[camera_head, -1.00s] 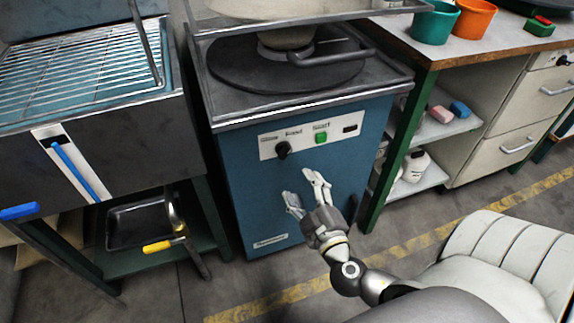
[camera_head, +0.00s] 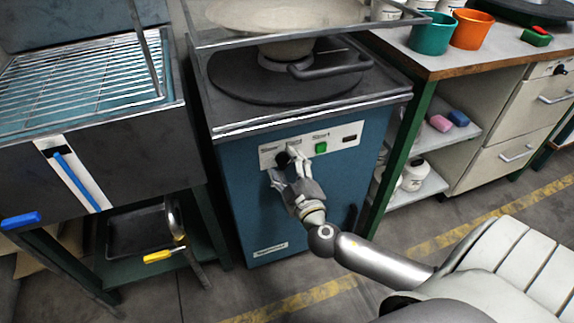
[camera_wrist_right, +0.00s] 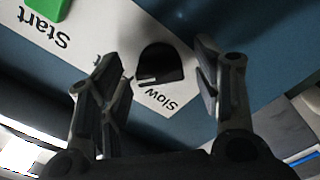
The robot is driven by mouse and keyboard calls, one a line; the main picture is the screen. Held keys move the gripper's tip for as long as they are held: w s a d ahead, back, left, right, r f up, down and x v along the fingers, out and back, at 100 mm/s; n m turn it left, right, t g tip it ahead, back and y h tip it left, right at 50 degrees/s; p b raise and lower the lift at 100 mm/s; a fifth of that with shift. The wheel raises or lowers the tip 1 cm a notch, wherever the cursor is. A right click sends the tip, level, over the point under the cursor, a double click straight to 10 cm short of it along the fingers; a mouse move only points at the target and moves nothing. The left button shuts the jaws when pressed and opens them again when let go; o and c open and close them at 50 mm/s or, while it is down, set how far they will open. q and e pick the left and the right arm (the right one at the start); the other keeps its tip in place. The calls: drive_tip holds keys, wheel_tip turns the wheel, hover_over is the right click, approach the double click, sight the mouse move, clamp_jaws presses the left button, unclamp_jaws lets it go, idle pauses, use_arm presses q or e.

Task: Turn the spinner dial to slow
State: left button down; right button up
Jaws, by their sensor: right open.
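The black spinner dial (camera_head: 282,159) sits on the white control strip of the blue press, partly hidden by my right gripper in the head view. In the right wrist view the dial (camera_wrist_right: 161,66) shows a white mark at its lower left, beside the upside-down "Slow" label (camera_wrist_right: 160,98). My right gripper (camera_head: 284,165) is open at the panel. In the wrist view its fingers stand on either side of the dial, with a visible gap each side. Whether they reach around it in depth is hard to tell. My left gripper is out of view.
The green Start button (camera_head: 321,148) is on the same strip, right of the dial. A metal frame (camera_head: 310,112) edges the press top above.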

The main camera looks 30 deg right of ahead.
drive_tip(key=shift+w, duration=0.1)
drive_tip(key=c, duration=1)
